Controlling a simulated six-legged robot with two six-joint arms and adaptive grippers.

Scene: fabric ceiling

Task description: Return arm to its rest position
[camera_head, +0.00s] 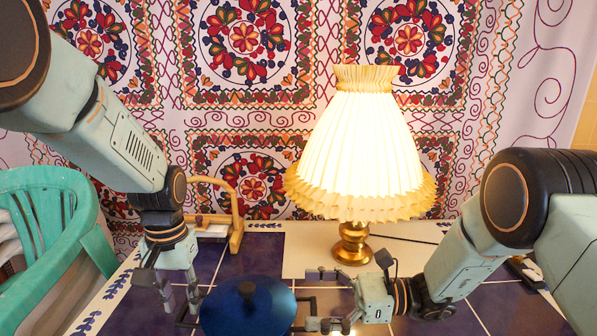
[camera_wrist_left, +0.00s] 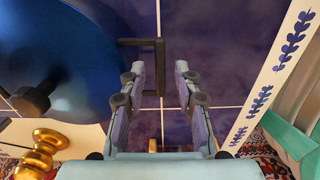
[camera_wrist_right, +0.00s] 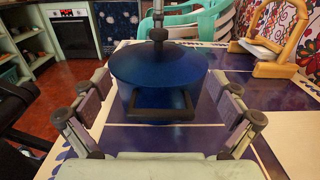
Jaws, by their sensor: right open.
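My left gripper (camera_head: 180,296) points down at the left side of a blue lidded pot (camera_head: 245,312). Its fingers are parted, and in the left wrist view (camera_wrist_left: 160,85) the pot's dark side handle (camera_wrist_left: 150,42) lies by the fingertips, with no grip on it visible. My right gripper (camera_head: 325,299) is open and points left toward the pot's right side. In the right wrist view the pot (camera_wrist_right: 158,70) stands upright beyond the parted fingers (camera_wrist_right: 158,100), with its near handle (camera_wrist_right: 160,113) between them in the picture; nothing is held.
A lit lamp (camera_head: 362,150) on a brass base stands behind the right gripper on the tiled table (camera_head: 490,308). A wooden stand (camera_head: 237,210) is at the back left. A green chair (camera_head: 45,200) is left of the table. A patterned fabric hangs behind.

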